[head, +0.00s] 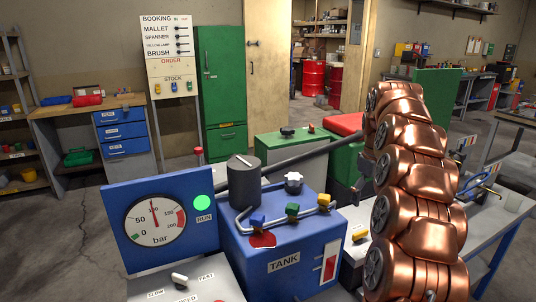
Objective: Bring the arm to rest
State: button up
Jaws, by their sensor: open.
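My copper-coloured arm stands at the right of the head view, its links bunched in a folded stack from the lower right edge up to mid-height. My gripper cannot be made out; no fingers show clearly around the arm. The arm covers part of the grey bench (504,211) behind it. The blue tank (285,246) stands just left of the arm, and a gap to the arm shows in the picture.
A blue gauge panel (116,233) with a green RUN lamp (202,202) stands left of the tank. A dark cylinder (244,183) and small coloured handles top the tank. Red drums (313,78) stand beyond the doorway. Open floor lies at left.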

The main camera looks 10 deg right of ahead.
jog(key=s+a+r+p, duration=0.3)
jog(key=s+a, duration=1.2)
jog(key=a, duration=0.3)
jog(key=s+a+f+m+g+p, duration=0.1)
jog(key=s+a+f, duration=0.2)
jog(key=s, duration=0.9)
jog(key=s+a+f+m+p, duration=0.1)
jog(key=s+a+f, duration=0.2)
jog(key=s, duration=0.9)
jog(key=shift+a+m+g+p, duration=0.2)
jog(key=shift+m+g+p, duration=0.1)
jog(key=shift+m+g, duration=0.1)
